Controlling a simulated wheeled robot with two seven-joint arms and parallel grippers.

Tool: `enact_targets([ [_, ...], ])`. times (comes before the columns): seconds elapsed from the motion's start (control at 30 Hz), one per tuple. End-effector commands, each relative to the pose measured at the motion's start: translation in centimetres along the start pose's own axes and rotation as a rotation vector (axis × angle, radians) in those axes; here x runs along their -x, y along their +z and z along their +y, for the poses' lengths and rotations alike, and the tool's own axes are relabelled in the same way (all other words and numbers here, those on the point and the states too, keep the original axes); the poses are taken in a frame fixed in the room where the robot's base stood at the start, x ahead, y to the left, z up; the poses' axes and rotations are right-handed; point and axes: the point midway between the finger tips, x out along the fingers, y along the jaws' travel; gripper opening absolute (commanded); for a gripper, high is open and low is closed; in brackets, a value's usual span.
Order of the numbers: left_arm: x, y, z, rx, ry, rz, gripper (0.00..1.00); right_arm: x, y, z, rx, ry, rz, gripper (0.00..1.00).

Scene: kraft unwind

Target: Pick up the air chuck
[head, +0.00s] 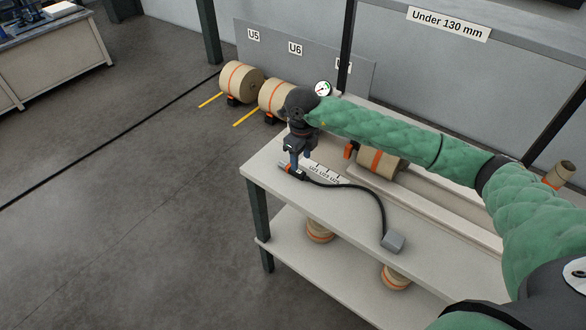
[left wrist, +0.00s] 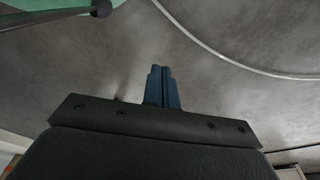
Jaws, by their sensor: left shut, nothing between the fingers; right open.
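The air chuck (head: 287,168) lies near the left front corner of the white bench. It has a grey end and an orange part, and a black hose (head: 372,196) runs from it to a grey block (head: 393,242). My right gripper (head: 295,162) is open and points down right at the chuck. Its fingers partly cover the chuck, and I cannot tell if they touch it. My left gripper (left wrist: 163,72) shows only in the left wrist view; its blue fingers are together and empty, above the floor.
The bench (head: 345,210) carries a labelled strip (head: 324,174) and a kraft roll (head: 380,162) behind the chuck. More rolls (head: 320,231) sit on the lower shelf. Rolls (head: 241,82) and a dial gauge (head: 323,88) stand behind the bench.

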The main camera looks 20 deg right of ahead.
Motion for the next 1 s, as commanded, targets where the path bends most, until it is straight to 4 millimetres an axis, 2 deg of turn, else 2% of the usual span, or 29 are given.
enact_targets([
  [0.27,-1.8,1.2,-0.7,-0.006,-0.009,0.013,0.0,-1.3,0.0,0.2,-0.001,0.003,0.002,0.47],
  [0.6,-4.6,3.7,-1.9,-0.018,-0.022,0.038,0.0,-4.0,0.0,0.3,-0.001,0.002,0.002,0.47],
  [0.8,-5.4,4.6,-2.2,-0.021,-0.026,0.046,0.0,-5.1,0.0,0.3,-0.001,0.002,0.0,0.47],
  [1.0,-5.5,4.7,-2.3,-0.022,-0.026,0.047,0.0,-5.3,0.0,0.3,0.0,0.001,0.0,0.47],
])
